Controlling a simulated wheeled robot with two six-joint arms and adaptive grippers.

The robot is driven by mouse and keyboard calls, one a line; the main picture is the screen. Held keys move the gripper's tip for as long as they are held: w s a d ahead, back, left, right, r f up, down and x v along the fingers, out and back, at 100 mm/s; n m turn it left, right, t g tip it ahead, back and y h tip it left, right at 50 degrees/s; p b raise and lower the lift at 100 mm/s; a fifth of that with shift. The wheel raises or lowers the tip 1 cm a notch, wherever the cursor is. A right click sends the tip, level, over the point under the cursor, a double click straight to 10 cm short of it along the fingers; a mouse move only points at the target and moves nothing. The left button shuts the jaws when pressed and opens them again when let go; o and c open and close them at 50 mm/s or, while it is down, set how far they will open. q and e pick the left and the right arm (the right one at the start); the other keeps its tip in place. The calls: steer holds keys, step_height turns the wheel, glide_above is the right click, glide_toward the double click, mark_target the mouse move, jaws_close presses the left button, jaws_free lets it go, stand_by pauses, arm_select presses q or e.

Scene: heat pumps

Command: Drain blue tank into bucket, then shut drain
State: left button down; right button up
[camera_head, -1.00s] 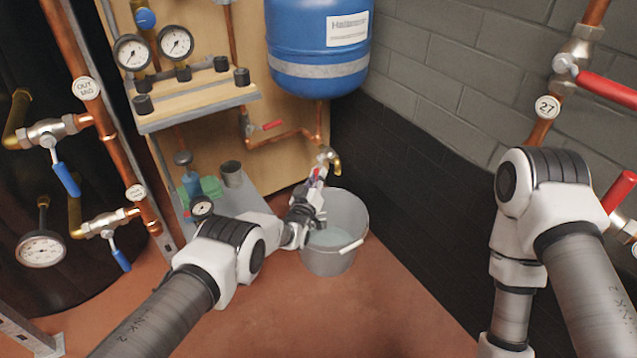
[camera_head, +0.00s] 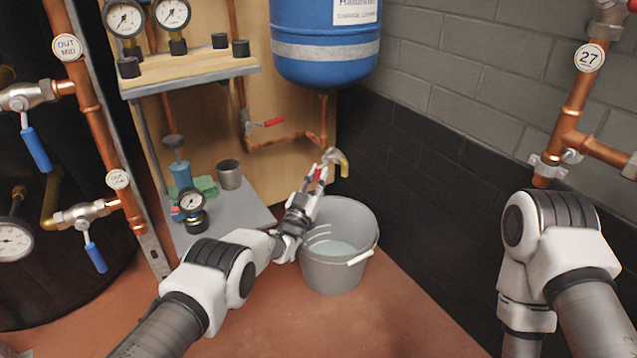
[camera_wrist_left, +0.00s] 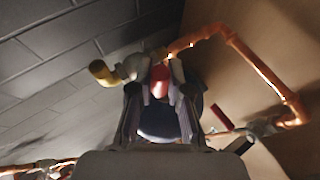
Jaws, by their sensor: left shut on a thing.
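The blue tank (camera_head: 325,45) hangs on the wall with a copper pipe running down from it. Its drain valve (camera_head: 333,158) has a brass spout that points down over the grey bucket (camera_head: 332,275). The bucket stands on the floor and holds some clear liquid; I cannot make out a stream. My left gripper (camera_head: 318,178) is shut on the drain valve's red handle, beside the spout. In the left wrist view the red handle (camera_wrist_left: 160,82) sits between the fingertips, with the brass spout (camera_wrist_left: 105,73) to the left. My right gripper is out of view.
A second red-handled valve (camera_head: 268,122) is on the pipe left of the drain. A shelf with gauges (camera_head: 185,75) and a grey lower shelf (camera_head: 225,215) stand left. Copper pipes (camera_head: 575,105) run at right. The floor in front of the bucket is clear.

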arm_select(q)
steer(key=c, duration=1.1)
jaws_free()
